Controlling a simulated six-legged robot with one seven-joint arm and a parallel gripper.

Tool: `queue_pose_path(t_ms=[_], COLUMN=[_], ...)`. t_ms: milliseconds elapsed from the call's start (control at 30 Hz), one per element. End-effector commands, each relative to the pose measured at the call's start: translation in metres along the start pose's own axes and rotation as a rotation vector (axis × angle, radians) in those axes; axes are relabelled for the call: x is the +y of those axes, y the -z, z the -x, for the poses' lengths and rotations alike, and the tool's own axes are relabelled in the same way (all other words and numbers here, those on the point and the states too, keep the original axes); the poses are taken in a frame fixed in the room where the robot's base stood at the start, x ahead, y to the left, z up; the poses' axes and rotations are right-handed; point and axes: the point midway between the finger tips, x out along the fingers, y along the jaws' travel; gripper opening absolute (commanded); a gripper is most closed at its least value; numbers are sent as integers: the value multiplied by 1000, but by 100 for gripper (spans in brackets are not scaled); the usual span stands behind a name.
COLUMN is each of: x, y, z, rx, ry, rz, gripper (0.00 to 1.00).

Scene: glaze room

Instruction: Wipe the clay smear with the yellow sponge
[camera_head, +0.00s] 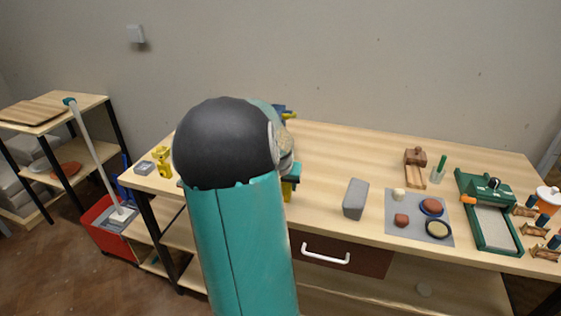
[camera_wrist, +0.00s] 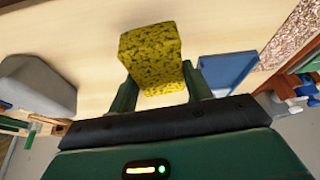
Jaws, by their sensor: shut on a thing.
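In the wrist view the yellow sponge (camera_wrist: 151,55), speckled with dark pores, sits between the two green fingers of my gripper (camera_wrist: 160,84). The gripper is shut on it, and pale wood of the tabletop shows behind. I cannot pick out the clay smear in either view; part of the table is hidden behind my arm.
On the wooden table (camera_head: 330,150) stand a grey block (camera_head: 355,198), a grey mat (camera_head: 392,228) with small dishes, and a green-framed tray (camera_head: 482,205). A yellow item (camera_head: 162,160) stands at the left end. A red bucket (camera_head: 103,222) with a mop is left of the table.

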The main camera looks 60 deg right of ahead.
Motion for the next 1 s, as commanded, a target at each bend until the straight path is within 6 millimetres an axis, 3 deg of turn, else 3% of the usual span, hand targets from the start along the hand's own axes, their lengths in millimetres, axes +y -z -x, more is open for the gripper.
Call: queue_pose_path(t_ms=[300, 767, 867, 1000], x=[3, 1, -18, -76], y=[13, 13, 10, -1], z=[24, 27, 26, 26], rx=[1, -1, -1, 1], ry=[4, 5, 16, 47], rz=[5, 13, 41, 126], gripper=[28, 28, 28, 28])
